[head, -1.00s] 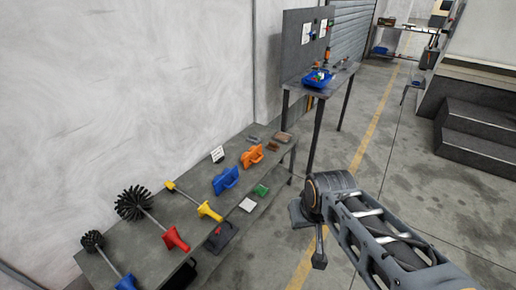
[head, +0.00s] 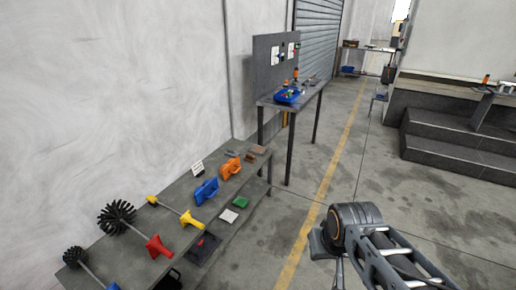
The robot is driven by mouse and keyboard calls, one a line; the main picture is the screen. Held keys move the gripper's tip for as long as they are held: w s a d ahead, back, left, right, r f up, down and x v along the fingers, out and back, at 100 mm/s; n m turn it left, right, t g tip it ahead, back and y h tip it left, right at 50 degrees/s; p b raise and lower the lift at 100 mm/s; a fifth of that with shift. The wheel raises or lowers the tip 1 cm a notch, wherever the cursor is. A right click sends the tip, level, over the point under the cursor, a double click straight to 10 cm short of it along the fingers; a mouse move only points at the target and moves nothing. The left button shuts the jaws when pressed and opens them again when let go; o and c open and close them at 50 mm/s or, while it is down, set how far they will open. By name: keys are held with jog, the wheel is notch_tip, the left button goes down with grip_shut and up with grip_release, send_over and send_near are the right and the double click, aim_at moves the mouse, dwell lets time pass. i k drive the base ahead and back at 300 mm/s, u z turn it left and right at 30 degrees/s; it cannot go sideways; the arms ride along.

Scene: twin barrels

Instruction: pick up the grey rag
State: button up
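No thing in the head view is plainly a grey rag. A small dark grey item (head: 232,153) lies at the bench's far end, too small to identify. My gripper (head: 330,258) is at the lower right, over the floor, right of the bench and apart from everything on it. Its fingers are partly hidden by my wrist, so its opening is unclear.
The bench holds brushes with red and yellow handles (head: 158,246), a blue tool (head: 206,191) and an orange tool (head: 230,168). A taller table (head: 303,92) bears a blue tray (head: 289,96). Dark steps (head: 455,150) stand right. The floor (head: 315,200) between is open.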

aim_at(231, 153)
jog(key=z, duration=0.55)
jog(key=i, duration=2.9)
jog(key=u, duration=1.6)
jog(key=i, duration=0.9)
jog(key=u, duration=0.95)
